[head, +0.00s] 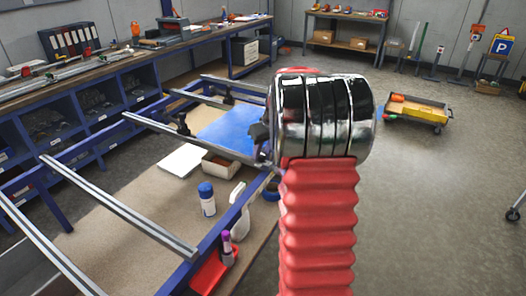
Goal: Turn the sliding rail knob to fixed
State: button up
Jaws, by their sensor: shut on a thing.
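My gripper (261,140) is mostly hidden behind my own chrome wrist and red bellows arm. Only a dark part of it shows at the wrist's left edge, by the right end of the nearer sliding rail (190,139). It is shut on what appears to be the sliding rail knob there. That knob and the fingertips are hidden, so its setting cannot be read. Black knobs also show at the left, one beside the nearer rail (183,123) and one under the farther rail (228,96). A blue sheet (228,130) lies beneath the rails.
The blue frame table (95,232) holds a white sheet (182,160), a cardboard box (219,166), a blue-capped can (207,199), a spray bottle (240,213) and a red tray (211,272). A yellow cart (417,108) stands right. The floor at right is mostly clear.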

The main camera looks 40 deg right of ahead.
jog(key=m, duration=0.1)
jog(key=m+h, duration=0.1)
jog(key=m, duration=0.2)
jog(key=shift+w+a+m+g+h, duration=0.15)
jog(key=shift+a+m+g+h, duration=0.15)
jog(key=shift+g, duration=0.1)
jog(key=shift+w+m+g+h, duration=0.1)
jog(key=shift+m+g+h, duration=0.45)
jog(key=shift+m, duration=1.55)
jog(key=o, duration=1)
jog(key=v, duration=1.3)
jog(key=shift+a+r, duration=0.25)
jog(key=shift+r, duration=0.05)
jog(key=shift+o, duration=0.2)
